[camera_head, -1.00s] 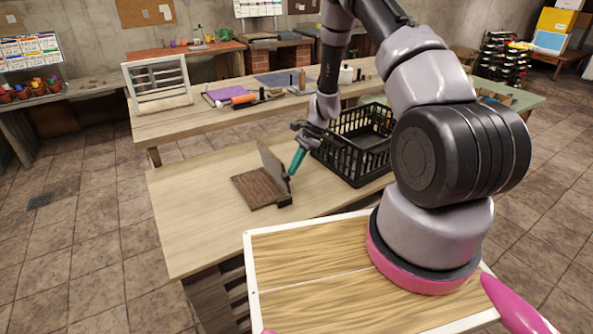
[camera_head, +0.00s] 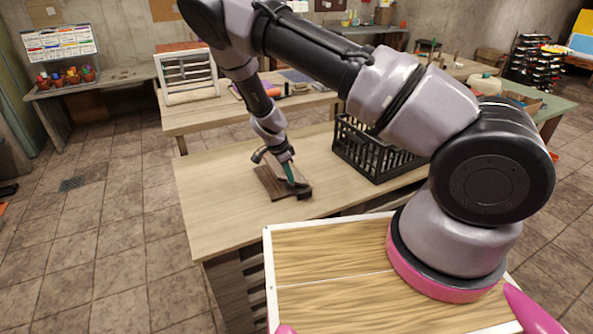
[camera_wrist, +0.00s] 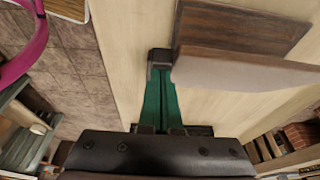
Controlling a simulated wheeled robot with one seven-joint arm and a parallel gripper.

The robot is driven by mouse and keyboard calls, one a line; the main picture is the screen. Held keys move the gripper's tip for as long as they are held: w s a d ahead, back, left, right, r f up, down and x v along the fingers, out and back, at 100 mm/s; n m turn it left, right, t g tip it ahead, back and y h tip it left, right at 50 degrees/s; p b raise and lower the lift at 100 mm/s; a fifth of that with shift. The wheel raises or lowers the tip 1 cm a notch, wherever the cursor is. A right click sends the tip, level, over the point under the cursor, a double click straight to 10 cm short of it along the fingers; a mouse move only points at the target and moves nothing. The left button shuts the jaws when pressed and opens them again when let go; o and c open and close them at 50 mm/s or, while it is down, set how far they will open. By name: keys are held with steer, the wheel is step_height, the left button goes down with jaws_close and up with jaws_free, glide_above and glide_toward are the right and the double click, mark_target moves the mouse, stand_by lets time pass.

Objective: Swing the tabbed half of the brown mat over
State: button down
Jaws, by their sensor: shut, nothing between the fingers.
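The brown mat (camera_head: 268,182) lies on the light wood table, its flat half dark brown with a wood-like grain. Its other half (camera_head: 277,162) is raised, partly hidden behind my gripper. In the wrist view the raised half's pale grey face (camera_wrist: 250,66) slants beside the flat brown half (camera_wrist: 240,25). My gripper (camera_head: 292,180) has teal fingers, shut and empty, low beside the raised half. In the wrist view the fingers (camera_wrist: 160,85) end at a dark block by the mat's edge. I cannot tell whether that block is the tab, or whether the fingers touch the flap.
A black crate (camera_head: 375,150) stands right of the mat on the same table (camera_head: 215,205). The table is clear to the left of the mat. Another bench (camera_head: 190,117) with a white frame and small items stands behind.

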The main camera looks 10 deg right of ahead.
mark_target(275, 190)
steer(key=a+f+h, duration=0.1)
steer(key=a+f+t+h, duration=0.1)
steer(key=f+h, duration=0.1)
steer(key=shift+s+a+f, duration=0.1)
steer(key=shift+s+a, duration=0.1)
steer(key=shift+s, duration=0.2)
steer(key=shift+s+a+f, duration=0.1)
steer(key=shift+a+f, duration=0.25)
steer(key=shift+f, duration=0.35)
